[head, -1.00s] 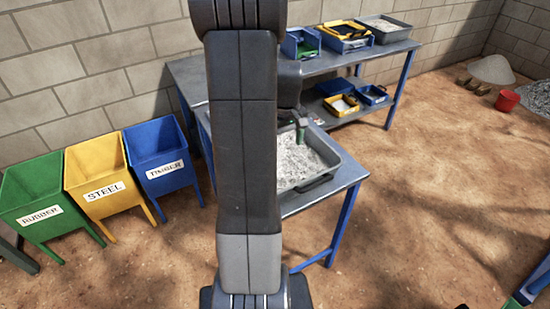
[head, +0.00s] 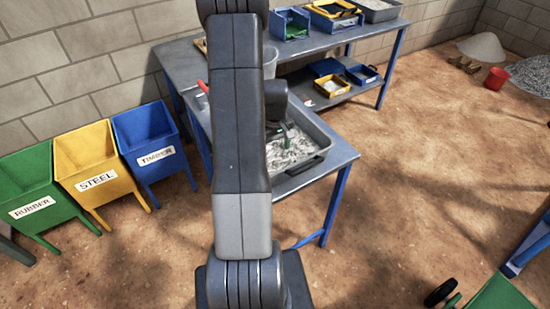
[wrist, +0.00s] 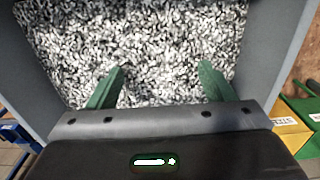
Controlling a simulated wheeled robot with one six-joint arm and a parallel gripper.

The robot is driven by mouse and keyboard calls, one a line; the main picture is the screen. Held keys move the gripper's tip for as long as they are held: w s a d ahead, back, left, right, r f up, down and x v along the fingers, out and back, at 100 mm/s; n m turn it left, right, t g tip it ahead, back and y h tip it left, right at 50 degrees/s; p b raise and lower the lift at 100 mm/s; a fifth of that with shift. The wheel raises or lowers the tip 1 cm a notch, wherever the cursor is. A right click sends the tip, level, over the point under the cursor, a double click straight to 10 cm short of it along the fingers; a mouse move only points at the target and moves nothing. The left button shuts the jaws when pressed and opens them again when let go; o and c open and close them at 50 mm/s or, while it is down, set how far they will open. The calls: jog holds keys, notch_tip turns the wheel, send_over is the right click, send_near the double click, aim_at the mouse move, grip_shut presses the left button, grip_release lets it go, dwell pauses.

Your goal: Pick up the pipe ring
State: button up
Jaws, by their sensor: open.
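I cannot make out a pipe ring in either view. My gripper (head: 285,140) is over the grey tray (head: 323,143) of grey-white chips (head: 302,150), partly hidden by my own arm in the head view. In the wrist view, my gripper (wrist: 162,67) has its two green fingers spread wide, with nothing between them but chips (wrist: 170,45) below. The tray's wall (wrist: 272,50) shows at the right there. Whether the fingertips touch the chips is unclear.
The tray stands on a blue-legged metal table (head: 340,162). Green RUBBER (head: 25,180), yellow STEEL (head: 90,155) and blue TIMBER (head: 145,130) bins stand at left. A back bench (head: 345,38) holds several boxes. Sandy floor at right is mostly clear.

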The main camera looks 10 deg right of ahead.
aim_at(275, 154)
jog(key=shift+f, duration=1.65)
jog(key=shift+c, duration=0.2)
jog(key=c, duration=1.2)
jog(key=shift+o, duration=0.2)
